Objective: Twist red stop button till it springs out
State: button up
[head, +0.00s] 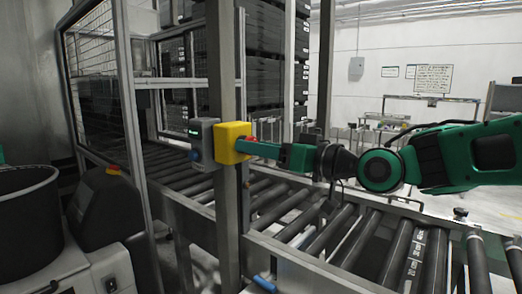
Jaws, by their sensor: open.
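A yellow box (230,143) is mounted on the grey upright post near the middle of the head view. A bit of the red stop button (250,139) shows at the right side of this box. My gripper (247,148) comes in from the right, level with the box, its green fingers pointing left at the button. The fingers are open and hide most of the button. I cannot tell whether they touch it.
A grey box (203,142) with a small display and a blue knob is on the post's left. Roller conveyors (345,235) run below my arm. A wire-mesh guard (90,75) stands left. A dark machine with an orange-red button (113,169) is at lower left.

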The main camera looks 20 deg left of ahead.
jog(key=shift+a, duration=0.15)
jog(key=c, duration=1.1)
jog(key=shift+o, duration=0.2)
jog(key=shift+m, duration=0.3)
jog(key=shift+w+m, duration=0.15)
jog(key=shift+m, duration=3.05)
jog(key=shift+d, duration=0.2)
